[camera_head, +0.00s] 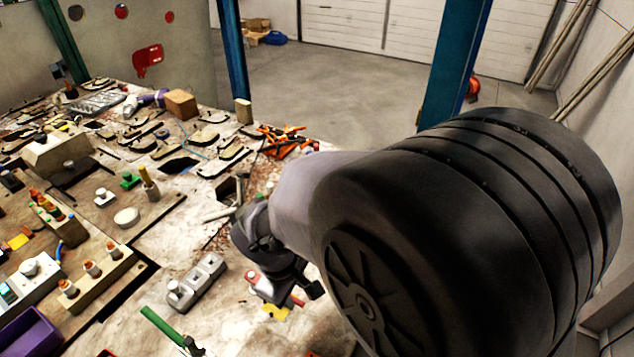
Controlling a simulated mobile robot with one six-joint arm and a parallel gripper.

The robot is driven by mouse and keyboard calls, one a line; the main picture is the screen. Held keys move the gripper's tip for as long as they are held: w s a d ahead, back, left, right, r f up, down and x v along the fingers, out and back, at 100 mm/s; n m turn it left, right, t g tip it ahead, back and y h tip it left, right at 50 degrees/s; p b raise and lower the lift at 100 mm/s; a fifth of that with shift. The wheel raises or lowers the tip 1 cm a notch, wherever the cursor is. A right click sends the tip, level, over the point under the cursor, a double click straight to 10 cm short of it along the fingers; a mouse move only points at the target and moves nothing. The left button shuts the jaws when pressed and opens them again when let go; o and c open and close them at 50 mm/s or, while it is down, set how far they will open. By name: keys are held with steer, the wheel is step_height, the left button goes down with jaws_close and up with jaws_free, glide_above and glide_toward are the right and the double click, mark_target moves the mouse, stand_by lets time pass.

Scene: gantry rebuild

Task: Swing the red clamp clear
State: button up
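My arm fills the right half of the head view, and my gripper (296,283) points down over the near part of the workbench. A small red piece (297,300) shows right beside the gripper's tip, next to a pale grey body. It may be part of the red clamp, but most of it is hidden by my gripper and arm. I cannot tell whether the fingers touch it or are open or shut. Orange-red and black clamp-like tools (284,141) lie at the bench's far right edge, apart from the gripper.
The cluttered workbench (215,240) holds a grey block with knobs (196,283), a green-handled tool (163,327), a beige block with bottles (100,275) and a purple bin (32,330). Blue posts (455,65) stand behind. The floor (330,85) beyond is open.

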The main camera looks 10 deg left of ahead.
mark_target(299, 301)
steer(key=f, duration=0.2)
steer(key=w+f+b, duration=0.1)
steer(key=f, duration=0.2)
steer(key=shift+d, duration=0.2)
jaws_close()
stand_by(1.1)
